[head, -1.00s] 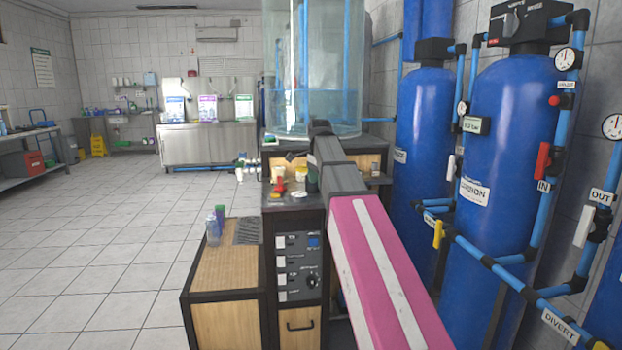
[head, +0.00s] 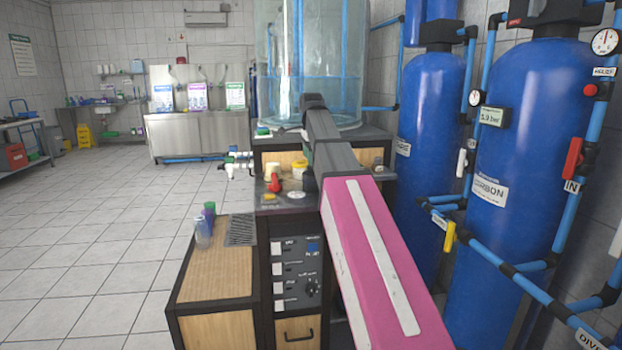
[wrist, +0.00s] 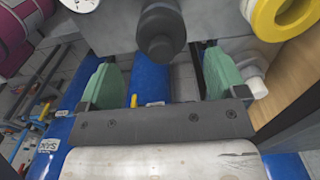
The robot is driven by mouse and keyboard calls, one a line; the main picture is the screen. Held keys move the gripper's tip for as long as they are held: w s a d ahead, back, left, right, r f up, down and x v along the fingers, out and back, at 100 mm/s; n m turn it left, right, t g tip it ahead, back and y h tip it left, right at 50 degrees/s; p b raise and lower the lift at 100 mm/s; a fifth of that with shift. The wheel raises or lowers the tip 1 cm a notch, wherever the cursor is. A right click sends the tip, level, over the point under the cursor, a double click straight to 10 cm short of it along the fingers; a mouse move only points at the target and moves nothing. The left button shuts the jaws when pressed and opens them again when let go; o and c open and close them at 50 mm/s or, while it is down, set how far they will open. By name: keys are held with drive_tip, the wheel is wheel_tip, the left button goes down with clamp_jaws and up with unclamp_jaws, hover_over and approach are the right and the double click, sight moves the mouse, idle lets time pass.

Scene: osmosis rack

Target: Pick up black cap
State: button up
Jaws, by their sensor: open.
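The black cap (wrist: 160,27) is a dark, round-ended cylinder at the top middle of the wrist view, over a grey surface. My gripper (wrist: 166,78) is open, with its two green fingertips apart and nothing held between them. The cap appears beyond the gap between the fingers, apart from both of them. In the head view my pink and grey arm reaches over the counter (head: 262,208) and hides my gripper and most of the cap's spot.
A yellow-ringed container (wrist: 284,22) is near the right finger. The counter also holds a red knob (head: 274,184) and a white disc (head: 296,195). Blue tanks (head: 515,160) and pipes stand close on the right. A low wooden cabinet (head: 215,268) stands left; open floor lies beyond.

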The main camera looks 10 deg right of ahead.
sight(311, 172)
drive_tip(key=shift+w+f, duration=0.1)
drive_tip(key=shift+f, duration=3.15)
drive_tip(key=c, duration=0.8)
